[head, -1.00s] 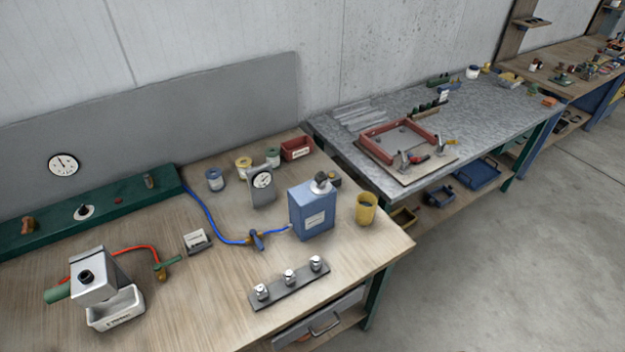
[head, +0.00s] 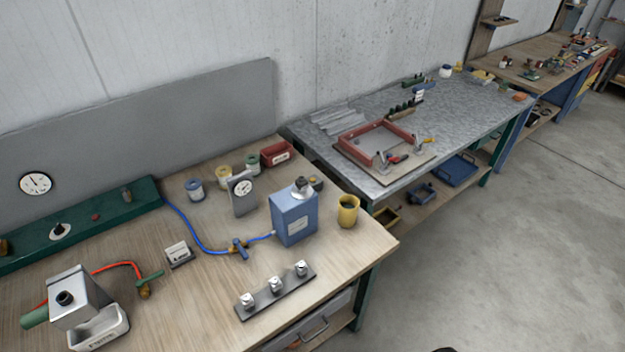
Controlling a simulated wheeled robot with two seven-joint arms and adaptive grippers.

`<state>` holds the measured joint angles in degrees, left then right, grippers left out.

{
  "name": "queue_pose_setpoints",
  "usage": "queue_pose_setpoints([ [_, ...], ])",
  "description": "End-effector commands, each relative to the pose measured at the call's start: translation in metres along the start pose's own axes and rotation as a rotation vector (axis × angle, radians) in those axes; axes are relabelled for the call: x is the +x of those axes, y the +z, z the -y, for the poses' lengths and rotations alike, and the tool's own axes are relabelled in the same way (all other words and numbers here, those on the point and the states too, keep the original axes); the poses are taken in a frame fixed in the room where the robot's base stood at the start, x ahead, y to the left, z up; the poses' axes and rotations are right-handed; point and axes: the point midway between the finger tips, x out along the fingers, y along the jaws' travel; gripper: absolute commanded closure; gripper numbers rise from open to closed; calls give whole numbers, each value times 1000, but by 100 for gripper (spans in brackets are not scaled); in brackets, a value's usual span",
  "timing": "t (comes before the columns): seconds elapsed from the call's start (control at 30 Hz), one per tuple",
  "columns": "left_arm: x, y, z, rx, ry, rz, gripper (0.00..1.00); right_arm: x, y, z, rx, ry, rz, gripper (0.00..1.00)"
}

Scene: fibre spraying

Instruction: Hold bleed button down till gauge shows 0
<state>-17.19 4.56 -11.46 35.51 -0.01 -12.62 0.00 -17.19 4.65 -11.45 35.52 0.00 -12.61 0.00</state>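A green panel (head: 80,230) lies along the back left of the wooden bench. A small red button (head: 95,217) sits on it, between a dark knob on a white dial plate (head: 60,231) and a brownish fitting (head: 126,194); I see no label naming it the bleed button. A round white gauge (head: 35,183) is on the grey backboard above the panel. A second dial gauge (head: 243,188) stands on a grey plate near the blue box. Both readings are too small to make out.
The bench also holds a blue box (head: 293,222), a yellow cup (head: 348,212), a strip with several metal fittings (head: 272,294), a blue hose (head: 188,230) and a silver device in a white tray (head: 98,330). Open floor (head: 470,270) lies at right.

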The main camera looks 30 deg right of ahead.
Motion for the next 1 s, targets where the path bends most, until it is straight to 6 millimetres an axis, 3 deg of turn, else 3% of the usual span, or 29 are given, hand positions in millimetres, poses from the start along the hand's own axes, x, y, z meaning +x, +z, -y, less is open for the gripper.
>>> queue_pose_setpoints([
  [0.3, 0, 0, 0, 0, 0, 0, 100, 0, 0, 0, 0, 0, 0, 100],
  [1.0, 0, 0, 0, 0, 0, -1, 100, 0, -1, 2, 1, -2, -1, 100],
])
